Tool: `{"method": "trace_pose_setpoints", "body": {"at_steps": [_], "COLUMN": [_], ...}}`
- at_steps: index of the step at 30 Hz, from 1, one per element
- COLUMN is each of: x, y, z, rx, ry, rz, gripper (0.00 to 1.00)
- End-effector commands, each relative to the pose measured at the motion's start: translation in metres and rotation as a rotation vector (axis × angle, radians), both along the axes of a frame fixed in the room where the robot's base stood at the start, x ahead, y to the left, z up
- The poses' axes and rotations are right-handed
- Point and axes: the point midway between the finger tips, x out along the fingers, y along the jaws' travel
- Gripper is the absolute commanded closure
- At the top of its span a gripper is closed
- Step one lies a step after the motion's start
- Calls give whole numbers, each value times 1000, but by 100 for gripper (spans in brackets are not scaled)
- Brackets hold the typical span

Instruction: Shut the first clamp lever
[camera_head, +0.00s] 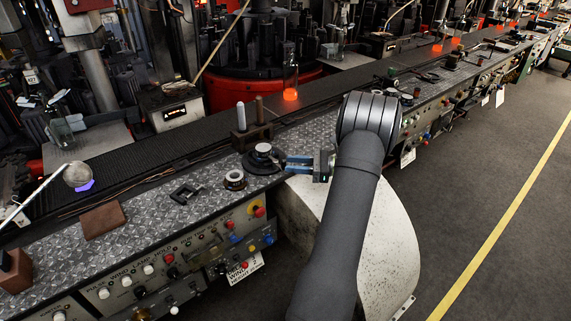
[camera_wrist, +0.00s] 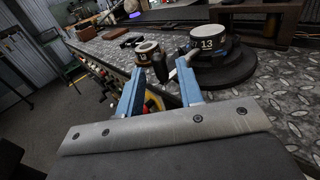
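My gripper (camera_head: 288,164) reaches left over the near edge of the metal bench, beside a dark round mould (camera_head: 263,152) on a black disc. In the wrist view its two blue fingers are apart, so my gripper (camera_wrist: 160,72) is open. The mould, marked 13 (camera_wrist: 208,46), stands just beyond the right finger. A short dark handle (camera_wrist: 155,72), apparently the clamp lever, shows between the fingers; I cannot tell whether they touch it. A pale metal piece (camera_wrist: 186,60) lies against the mould's left side. In the head view the lever cannot be made out.
A smaller ring (camera_head: 234,180) sits left of the mould. A black bracket (camera_head: 186,193) and a brown block (camera_head: 103,220) lie farther left. Knobs line the bench front (camera_head: 205,252). A glowing bottle (camera_head: 290,75) stands behind.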

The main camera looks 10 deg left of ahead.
Motion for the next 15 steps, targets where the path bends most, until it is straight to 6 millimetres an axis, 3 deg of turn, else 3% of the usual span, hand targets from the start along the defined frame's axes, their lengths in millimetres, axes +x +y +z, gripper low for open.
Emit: {"method": "trace_pose_setpoints", "body": {"at_steps": [9,15], "x": [2,2], "y": [-81,-119], "z": [-1,0], "rx": [0,0], "ry": [0,0], "rz": [-5,-3], "gripper": [66,66]}}
